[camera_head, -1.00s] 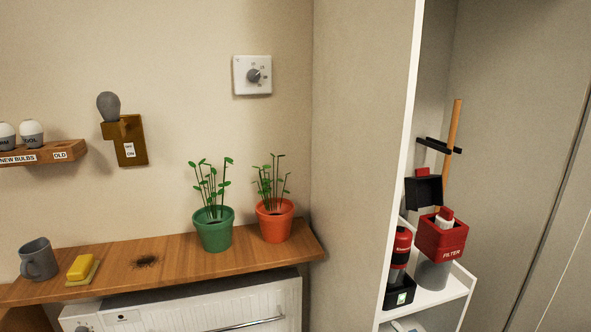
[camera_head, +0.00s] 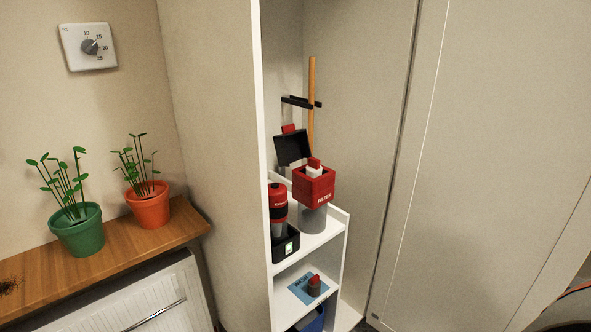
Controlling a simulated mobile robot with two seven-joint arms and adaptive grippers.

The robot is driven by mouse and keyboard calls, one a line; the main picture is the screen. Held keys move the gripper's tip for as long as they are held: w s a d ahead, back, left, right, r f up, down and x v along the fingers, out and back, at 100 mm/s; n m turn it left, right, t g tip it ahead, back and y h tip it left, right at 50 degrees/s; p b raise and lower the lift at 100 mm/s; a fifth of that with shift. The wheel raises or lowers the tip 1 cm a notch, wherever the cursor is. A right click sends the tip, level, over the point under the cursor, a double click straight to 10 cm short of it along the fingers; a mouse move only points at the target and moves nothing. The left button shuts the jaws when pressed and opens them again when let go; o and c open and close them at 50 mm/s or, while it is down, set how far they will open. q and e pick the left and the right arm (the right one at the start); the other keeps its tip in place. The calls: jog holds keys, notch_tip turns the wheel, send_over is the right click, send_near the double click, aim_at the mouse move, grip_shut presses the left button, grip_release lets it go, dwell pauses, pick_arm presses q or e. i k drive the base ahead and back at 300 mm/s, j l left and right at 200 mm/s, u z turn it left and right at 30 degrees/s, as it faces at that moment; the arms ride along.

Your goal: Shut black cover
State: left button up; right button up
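The black cover (camera_head: 292,147) stands raised and tilted back, behind and above a red box marked FILTER (camera_head: 314,186). A red tab (camera_head: 288,129) sits at the cover's top edge. The red box is open at the top, and a white piece with a red top (camera_head: 314,167) sticks up out of it. Below the box is a grey, partly see-through container (camera_head: 313,219) on the upper shelf of a white cabinet. Neither of my grippers shows in the head view.
A red and black device (camera_head: 279,207) stands in a black dock left of the container. The cabinet's left side panel (camera_head: 265,120) is close by. A wooden handle (camera_head: 311,100) hangs behind. Green (camera_head: 78,231) and orange (camera_head: 148,207) plant pots stand on a wooden shelf left.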

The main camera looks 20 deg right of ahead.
aim_at(293, 146)
jog(key=i+l+z, duration=0.25)
jog(key=l, duration=0.2)
jog(key=i+l+z, duration=0.2)
jog(key=l, duration=0.25)
jog(key=i+j+u, duration=0.15)
jog(key=u, duration=0.15)
jog(key=i+l, duration=0.05)
jog(key=i, duration=0.05)
